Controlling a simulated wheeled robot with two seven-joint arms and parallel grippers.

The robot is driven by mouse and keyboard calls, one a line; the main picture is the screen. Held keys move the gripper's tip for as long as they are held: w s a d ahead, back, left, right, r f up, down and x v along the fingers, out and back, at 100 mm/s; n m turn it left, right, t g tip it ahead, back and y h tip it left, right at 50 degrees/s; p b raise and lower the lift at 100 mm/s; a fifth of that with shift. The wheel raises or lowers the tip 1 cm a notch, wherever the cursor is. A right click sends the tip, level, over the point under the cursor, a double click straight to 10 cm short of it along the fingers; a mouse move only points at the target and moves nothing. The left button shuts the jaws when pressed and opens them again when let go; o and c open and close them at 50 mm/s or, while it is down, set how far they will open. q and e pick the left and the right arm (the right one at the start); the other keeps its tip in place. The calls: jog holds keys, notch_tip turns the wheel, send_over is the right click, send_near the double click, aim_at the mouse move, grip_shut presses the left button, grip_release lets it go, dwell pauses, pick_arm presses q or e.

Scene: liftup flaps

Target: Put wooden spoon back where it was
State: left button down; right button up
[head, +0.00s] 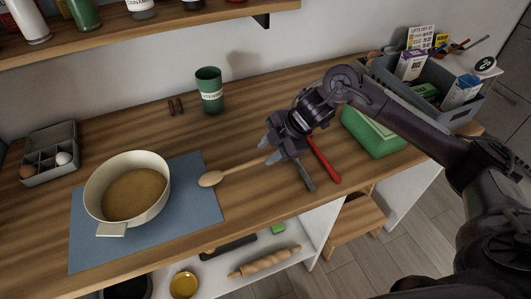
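The wooden spoon (213,179) lies on the counter, its bowl at the right edge of the blue mat and its handle pointing right toward my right gripper. My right gripper (268,151) is low over the counter at the handle end. Its two fingertips show apart, with the handle running up to the lower one. The end of the handle is hidden by the gripper, and I cannot tell whether the fingers touch it. My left gripper is not in view.
A cream pot (98,205) with brown contents stands on the blue mat (190,215). A green cup (209,91), an egg box (35,172), a red-handled tool (323,160), a green box (372,137) and a grey crate (457,112) are around. A shelf (170,29) hangs above.

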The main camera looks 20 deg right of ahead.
jog(key=v, duration=1)
jog(key=shift+b, duration=0.3)
jog(key=shift+w, duration=0.1)
